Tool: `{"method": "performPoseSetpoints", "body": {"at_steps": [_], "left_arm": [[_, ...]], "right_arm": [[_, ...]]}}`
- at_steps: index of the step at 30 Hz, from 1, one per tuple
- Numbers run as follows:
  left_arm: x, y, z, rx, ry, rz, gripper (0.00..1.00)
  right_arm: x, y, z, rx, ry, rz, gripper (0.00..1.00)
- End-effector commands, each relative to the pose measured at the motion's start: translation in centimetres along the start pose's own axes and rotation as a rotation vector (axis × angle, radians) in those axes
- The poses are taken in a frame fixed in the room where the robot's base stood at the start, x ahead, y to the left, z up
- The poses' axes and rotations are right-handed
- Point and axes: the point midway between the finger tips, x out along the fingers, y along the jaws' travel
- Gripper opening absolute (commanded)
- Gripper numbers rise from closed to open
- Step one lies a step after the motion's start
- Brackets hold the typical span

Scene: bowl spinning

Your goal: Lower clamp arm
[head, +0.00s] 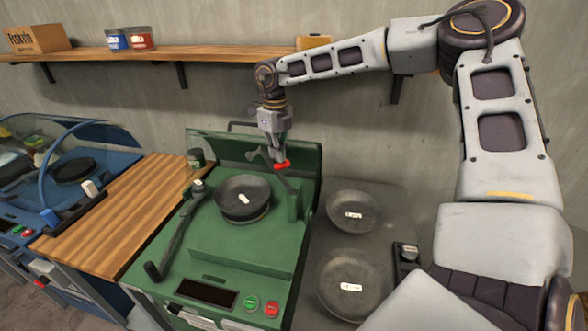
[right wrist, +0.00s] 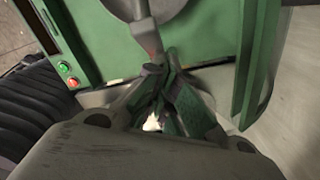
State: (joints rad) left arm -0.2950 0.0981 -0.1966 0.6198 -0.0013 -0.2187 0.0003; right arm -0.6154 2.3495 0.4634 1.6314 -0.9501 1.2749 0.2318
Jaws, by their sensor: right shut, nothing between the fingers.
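My right gripper (head: 275,158) is shut and empty above the back right of the green machine (head: 235,255). A red-tipped part (head: 283,164) shows right at its fingertips, above a dark thin arm by the right green post; this looks like the clamp arm, raised. I cannot tell whether the fingers touch it. In the right wrist view the shut fingers (right wrist: 163,75) are beside the end of a grey bar (right wrist: 146,38) that reaches toward a bowl. A dark bowl (head: 243,194) sits on the green machine. My left gripper is not in view.
A black lever (head: 172,235) lies along the machine's left side. Two dark bowls (head: 354,211) (head: 352,282) stand on the grey surface at right. Green and red buttons (head: 262,304) are on the front. A wooden counter (head: 125,215) and a blue machine (head: 75,170) are at left.

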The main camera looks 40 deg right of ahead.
Motion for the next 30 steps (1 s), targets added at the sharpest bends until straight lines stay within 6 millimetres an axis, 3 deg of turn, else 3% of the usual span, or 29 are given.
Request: {"method": "performPoseSetpoints", "body": {"at_steps": [30], "left_arm": [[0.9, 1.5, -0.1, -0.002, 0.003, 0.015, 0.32]], "right_arm": [[1.2, 0.9, 1.7, 0.000, 0.003, -0.001, 0.00]]}}
